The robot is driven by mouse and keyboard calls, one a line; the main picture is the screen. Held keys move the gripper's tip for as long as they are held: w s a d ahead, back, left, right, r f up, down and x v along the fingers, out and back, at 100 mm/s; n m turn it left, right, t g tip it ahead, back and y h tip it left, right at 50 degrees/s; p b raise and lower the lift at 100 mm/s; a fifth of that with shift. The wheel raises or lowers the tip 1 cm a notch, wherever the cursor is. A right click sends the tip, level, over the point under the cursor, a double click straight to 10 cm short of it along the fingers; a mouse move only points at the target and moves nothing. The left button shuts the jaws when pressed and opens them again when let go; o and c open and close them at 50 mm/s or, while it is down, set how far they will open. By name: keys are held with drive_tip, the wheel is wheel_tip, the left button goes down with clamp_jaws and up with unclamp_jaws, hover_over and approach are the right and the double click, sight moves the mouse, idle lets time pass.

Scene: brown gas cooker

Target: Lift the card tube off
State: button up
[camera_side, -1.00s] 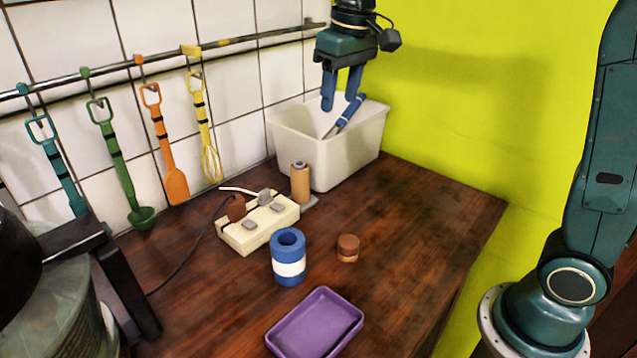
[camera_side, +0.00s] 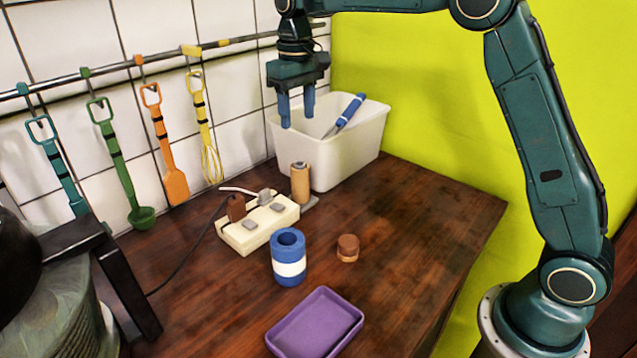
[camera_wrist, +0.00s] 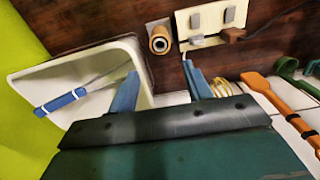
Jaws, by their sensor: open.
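The card tube (camera_side: 300,184) is a tan cylinder standing upright on a small grey base on the counter, between the power strip and the white bin. In the wrist view the tube (camera_wrist: 159,42) shows from above as a tan ring with a dark centre. My gripper (camera_side: 297,122) is open and empty, fingers pointing down, above the tube and apart from it. In the wrist view the two blue fingers of my gripper (camera_wrist: 158,78) spread on either side below the tube. What the tube stands around is mostly hidden.
A white bin (camera_side: 352,160) holding a blue-handled tool (camera_side: 346,112) stands right behind the tube. A cream power strip (camera_side: 257,232) with plugs lies at its left. A blue-and-white cylinder (camera_side: 289,268), brown cork-like piece (camera_side: 348,247) and purple tray (camera_side: 315,325) stand nearer. Utensils hang along the wall.

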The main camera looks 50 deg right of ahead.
sight(300, 167)
drive_tip(key=shift+f, duration=4)
drive_tip(key=shift+f, duration=2.75)
drive_tip(key=shift+c, duration=0.4)
drive_tip(key=c, duration=0.6)
